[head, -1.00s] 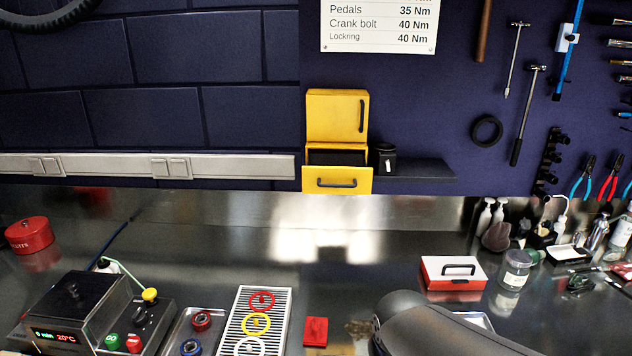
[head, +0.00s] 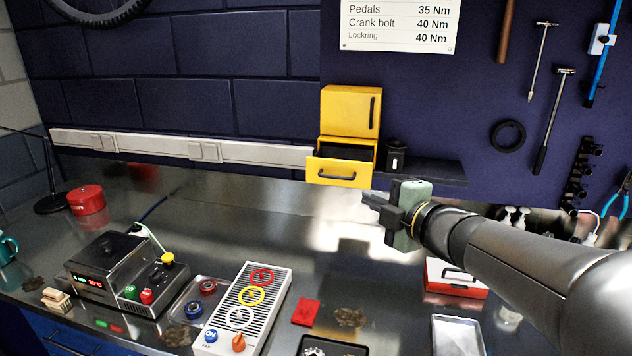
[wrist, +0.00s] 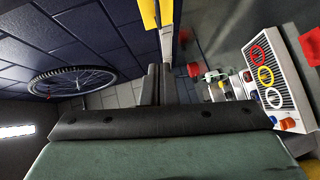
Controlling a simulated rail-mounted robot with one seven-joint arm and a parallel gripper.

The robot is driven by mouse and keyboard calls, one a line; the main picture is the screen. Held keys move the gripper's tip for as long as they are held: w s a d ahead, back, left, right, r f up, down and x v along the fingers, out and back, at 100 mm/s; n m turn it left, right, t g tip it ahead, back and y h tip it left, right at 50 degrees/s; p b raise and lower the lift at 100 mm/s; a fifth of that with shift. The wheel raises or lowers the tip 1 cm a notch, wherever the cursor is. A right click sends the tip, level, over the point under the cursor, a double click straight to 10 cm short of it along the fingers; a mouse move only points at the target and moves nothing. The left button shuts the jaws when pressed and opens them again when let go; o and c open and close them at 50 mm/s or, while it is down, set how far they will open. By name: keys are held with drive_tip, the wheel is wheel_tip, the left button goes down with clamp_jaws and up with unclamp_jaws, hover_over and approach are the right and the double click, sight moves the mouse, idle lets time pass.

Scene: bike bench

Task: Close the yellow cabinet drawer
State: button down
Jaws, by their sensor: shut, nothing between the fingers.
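The yellow cabinet (head: 350,112) hangs on the dark wall, with a closed upper door bearing a dark vertical handle. Its lower drawer (head: 332,173) is pulled out, and the dark inside shows behind the yellow front with its dark handle. My gripper (head: 366,198) is just right of and below the drawer front in the head view, apart from it in the picture. Its fingers are shut and empty. In the wrist view, the fingers (wrist: 158,84) point toward a yellow edge of the cabinet (wrist: 149,14) at the top.
A dark shelf with a black canister (head: 396,156) is right of the cabinet. Below are a red-and-white box (head: 455,279), a slatted tray with coloured rings (head: 227,322), a digital device (head: 103,270) and a red tin (head: 86,200). The bench beneath the cabinet is mostly clear.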

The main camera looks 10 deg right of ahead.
drive_tip(key=p, duration=0.2)
approach(331, 177)
drive_tip(key=w+a, duration=0.2)
drive_tip(key=a, duration=0.2)
drive_tip(key=shift+w+d+f+p, duration=0.2)
drive_tip(key=shift+w+d, duration=0.3)
drive_tip(key=shift+w, duration=0.3)
drive_tip(key=shift+w+d+f+p, duration=0.2)
drive_tip(key=shift+w+d, duration=0.25)
drive_tip(key=shift+w, duration=0.4)
